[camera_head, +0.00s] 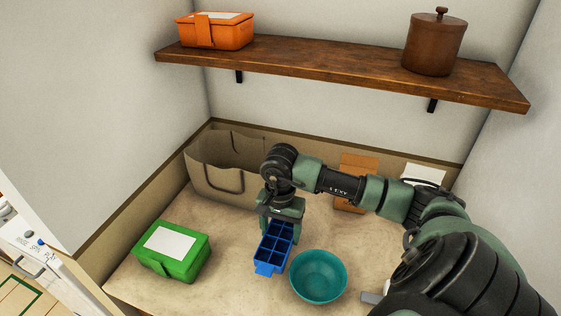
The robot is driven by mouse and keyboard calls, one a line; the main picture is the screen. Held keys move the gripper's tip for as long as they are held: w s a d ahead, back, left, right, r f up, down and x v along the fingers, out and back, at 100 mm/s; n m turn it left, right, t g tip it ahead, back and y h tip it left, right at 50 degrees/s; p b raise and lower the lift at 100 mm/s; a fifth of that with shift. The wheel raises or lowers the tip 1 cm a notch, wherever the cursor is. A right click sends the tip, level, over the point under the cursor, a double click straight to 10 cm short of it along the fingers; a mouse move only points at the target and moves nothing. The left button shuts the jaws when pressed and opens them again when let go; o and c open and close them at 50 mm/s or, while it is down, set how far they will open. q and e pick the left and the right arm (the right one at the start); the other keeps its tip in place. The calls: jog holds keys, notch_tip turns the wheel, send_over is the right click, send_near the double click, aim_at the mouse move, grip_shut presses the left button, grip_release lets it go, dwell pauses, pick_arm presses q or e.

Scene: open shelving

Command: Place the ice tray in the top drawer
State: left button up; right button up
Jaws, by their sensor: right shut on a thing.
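The blue ice tray (272,249) has several square compartments and is at the middle of the counter, left of a teal bowl. My right gripper (279,222) points down at the tray's far end and is shut on it; the fingertips are partly hidden. I cannot tell whether the tray is touching the counter. A white drawer front with a handle (30,268) shows at the lower left edge, mostly cut off. I cannot tell which drawer it is. My left gripper is not in view.
The teal bowl (318,277) stands close to the tray's right. A green box (172,252) is at the left, a beige bag (222,178) behind. A cardboard box (356,172) is partly behind my arm. A wooden shelf (330,70) above holds an orange box (216,31) and a brown canister (434,43).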

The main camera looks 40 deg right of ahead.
aim_at(280, 231)
notch_tip(280, 231, up, 16)
jog(key=b, duration=0.2)
jog(key=shift+f, duration=0.2)
jog(key=s+a+f+n, duration=0.2)
jog(key=a+n, duration=0.4)
jog(key=a, duration=0.2)
jog(key=s+a+f+n, duration=0.3)
jog(key=a+n, duration=0.3)
jog(key=a, duration=0.3)
jog(key=shift+a+f+n, duration=0.25)
jog(key=shift+f+n, duration=0.05)
